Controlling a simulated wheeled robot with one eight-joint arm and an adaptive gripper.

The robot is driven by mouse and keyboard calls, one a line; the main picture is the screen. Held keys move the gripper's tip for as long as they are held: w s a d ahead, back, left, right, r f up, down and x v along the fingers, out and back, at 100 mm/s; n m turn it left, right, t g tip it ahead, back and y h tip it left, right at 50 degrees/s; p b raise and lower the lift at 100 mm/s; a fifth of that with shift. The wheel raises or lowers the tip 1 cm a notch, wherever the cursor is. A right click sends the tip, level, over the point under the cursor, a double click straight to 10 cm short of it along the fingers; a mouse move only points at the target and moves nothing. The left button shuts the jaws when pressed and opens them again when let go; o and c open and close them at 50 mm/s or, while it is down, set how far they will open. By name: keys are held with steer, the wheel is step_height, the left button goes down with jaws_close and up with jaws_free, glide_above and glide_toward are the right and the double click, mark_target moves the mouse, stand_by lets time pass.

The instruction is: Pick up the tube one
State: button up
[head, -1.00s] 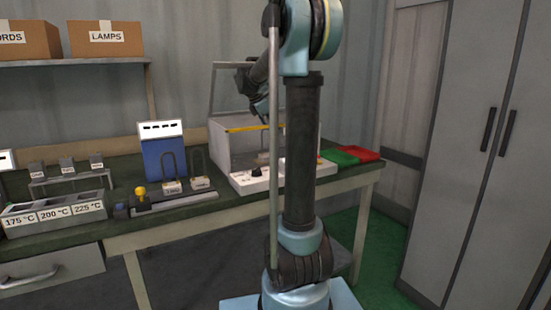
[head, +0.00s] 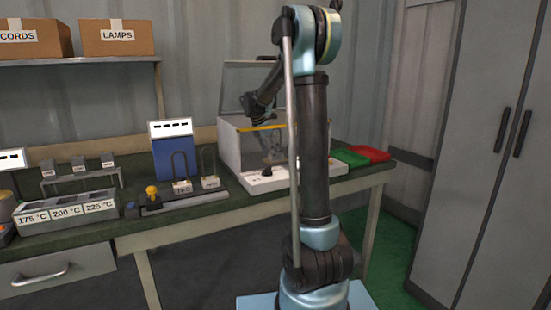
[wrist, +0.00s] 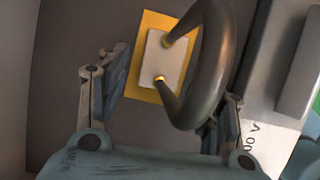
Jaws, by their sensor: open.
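A dark grey U-shaped tube (wrist: 211,75) shows large in the wrist view. Its two brass-coloured ends meet a pale plate (wrist: 162,62) on a yellow square (wrist: 148,92). My gripper (wrist: 168,98) is open, one finger left of the tube and pale plate, the other at the right, partly behind the curved tube. I cannot tell whether a finger touches it. In the head view my gripper (head: 272,156) is low inside the open-lidded grey box (head: 231,146). Two more U-shaped tubes, a left one (head: 178,158) and a right one (head: 204,156), stand on the bench.
A white panel (head: 262,183) lies before the box. A blue unit (head: 172,155) stands behind the tubes. A labelled temperature block (head: 65,212) is at left; green (head: 350,158) and red (head: 370,153) trays are at right. A grey cabinet (head: 475,160) stands beyond.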

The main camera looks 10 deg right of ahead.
steer(key=shift+d+f, duration=0.2)
steer(key=shift+f, duration=0.25)
steer(key=c, duration=1.2)
steer(key=shift+r, duration=0.1)
steer(key=shift+c, duration=0.2)
